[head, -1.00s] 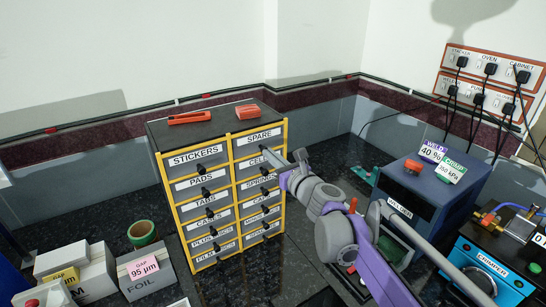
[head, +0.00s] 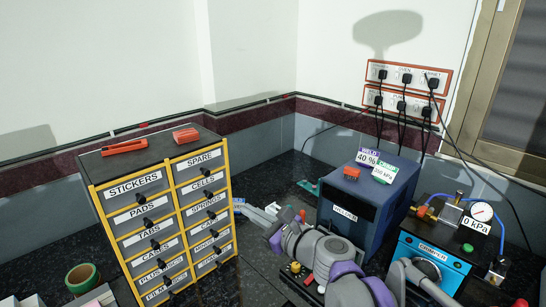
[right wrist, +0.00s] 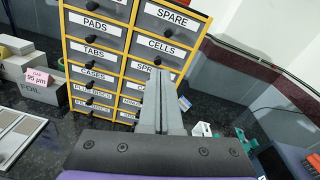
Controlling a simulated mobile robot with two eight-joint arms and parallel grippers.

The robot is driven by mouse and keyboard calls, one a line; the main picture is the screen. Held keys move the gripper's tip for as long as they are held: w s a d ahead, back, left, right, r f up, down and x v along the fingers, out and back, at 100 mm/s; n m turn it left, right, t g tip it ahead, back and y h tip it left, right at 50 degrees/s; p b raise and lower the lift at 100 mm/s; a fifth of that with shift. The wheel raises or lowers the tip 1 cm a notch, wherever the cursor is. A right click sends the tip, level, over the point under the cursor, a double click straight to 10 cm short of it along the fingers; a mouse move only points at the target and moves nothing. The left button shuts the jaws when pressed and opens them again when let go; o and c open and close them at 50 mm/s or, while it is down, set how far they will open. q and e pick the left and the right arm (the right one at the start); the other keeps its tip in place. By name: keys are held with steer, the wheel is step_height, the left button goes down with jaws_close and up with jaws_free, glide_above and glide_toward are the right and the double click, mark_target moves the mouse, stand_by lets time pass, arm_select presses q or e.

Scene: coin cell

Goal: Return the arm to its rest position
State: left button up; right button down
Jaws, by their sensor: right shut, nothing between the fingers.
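My right arm comes in from the lower right of the head view. My right gripper (head: 258,214) is beside the right side of the yellow-framed drawer cabinet (head: 229,160), partly hidden by my own arm. In the right wrist view the gripper fingers (right wrist: 158,100) are closed together with nothing between them. They point toward the cabinet front, which also shows in the right wrist view (right wrist: 129,42). The labelled drawers all look shut. My left gripper is in neither view.
A dark blue welder box (head: 345,215) and a light blue crimper (head: 428,262) with a gauge stand right of my arm. An orange block (head: 186,135) and an orange tool (head: 124,147) lie on the cabinet. A green roll (head: 82,278) is at lower left.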

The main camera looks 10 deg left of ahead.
steer(key=s+d+f+n+g+h, duration=0.2)
steer(key=s+d+f+n+h, duration=0.5)
steer(key=s+d+f+n, duration=0.4)
steer(key=s+d+f+n+g+h, duration=0.3)
steer(key=s+d+f+n+h, duration=0.3)
steer(key=s+d+f+n, duration=0.5)
steer(key=s+d+f, duration=0.3)
steer(key=d, duration=0.5)
steer(key=shift+s+f+n+h, duration=0.3)
steer(key=shift+s+f+h, duration=0.05)
steer(key=shift+s+h, duration=0.05)
steer(key=shift+d, duration=0.1)
